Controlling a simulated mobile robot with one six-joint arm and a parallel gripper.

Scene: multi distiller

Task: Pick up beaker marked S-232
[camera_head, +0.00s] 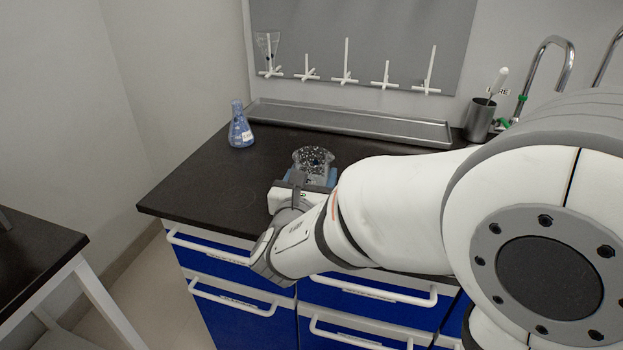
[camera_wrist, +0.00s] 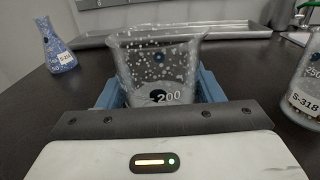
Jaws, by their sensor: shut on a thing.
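A clear glass beaker (camera_head: 313,157) with speckled contents stands upright between the blue fingers of my gripper (camera_head: 317,178) over the dark counter. In the wrist view the beaker (camera_wrist: 158,62) shows a "200" graduation, and the blue fingers close on its left and right sides. No S-232 label shows on its visible side. Its base is hidden by my gripper, so I cannot tell whether it touches the counter.
A conical flask (camera_head: 240,126) with blue liquid stands at the left on the counter (camera_head: 190,188). A container labelled S-318 (camera_wrist: 303,88) stands close at the right. A metal trough (camera_head: 345,122) runs along the back. A grey cup (camera_head: 480,118) stands by the taps.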

